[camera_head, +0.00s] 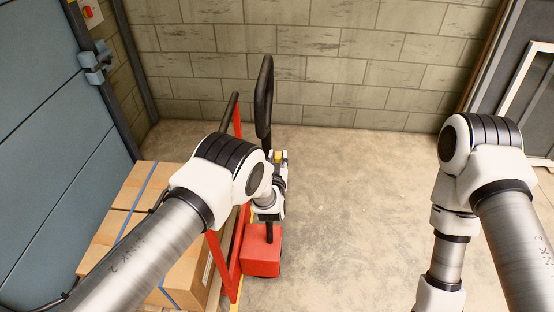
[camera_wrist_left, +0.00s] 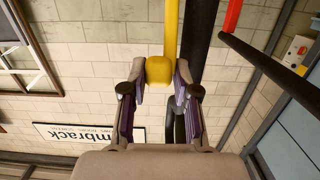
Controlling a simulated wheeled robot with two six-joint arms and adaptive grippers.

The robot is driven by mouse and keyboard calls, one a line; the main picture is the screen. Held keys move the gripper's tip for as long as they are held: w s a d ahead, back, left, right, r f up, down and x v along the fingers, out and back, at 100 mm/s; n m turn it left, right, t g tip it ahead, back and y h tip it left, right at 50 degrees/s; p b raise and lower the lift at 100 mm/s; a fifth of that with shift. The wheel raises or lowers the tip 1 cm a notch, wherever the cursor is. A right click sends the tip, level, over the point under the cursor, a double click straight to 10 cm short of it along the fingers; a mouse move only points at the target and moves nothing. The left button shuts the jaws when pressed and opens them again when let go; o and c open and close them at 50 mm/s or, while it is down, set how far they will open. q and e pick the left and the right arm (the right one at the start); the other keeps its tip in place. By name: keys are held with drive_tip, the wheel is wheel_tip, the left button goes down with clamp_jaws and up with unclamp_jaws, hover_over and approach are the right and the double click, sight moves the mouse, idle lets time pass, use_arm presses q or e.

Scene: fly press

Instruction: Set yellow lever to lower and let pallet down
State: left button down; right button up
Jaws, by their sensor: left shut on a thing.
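The yellow lever (camera_wrist_left: 171,30) has a rounded yellow knob that sits between the two fingertips of my left gripper (camera_wrist_left: 160,73) in the left wrist view. The fingers are shut on the knob from both sides. In the head view my left gripper (camera_head: 278,161) is at the pallet truck's black tiller, below its looped handle (camera_head: 264,95), and only a little yellow shows there. The red pallet truck (camera_head: 262,252) stands beside the pallet load of cardboard boxes (camera_head: 125,228). My arm hides part of the boxes and truck. My right gripper is out of frame.
A block wall (camera_head: 330,70) closes the back. Blue-grey panels (camera_head: 50,120) stand at the left, close to the boxes. A white-framed panel (camera_head: 530,85) leans at the right. The concrete floor (camera_head: 355,200) right of the truck is clear.

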use_arm(q)
drive_tip(key=shift+d+f, duration=0.1)
drive_tip(key=c, duration=0.9)
unclamp_jaws()
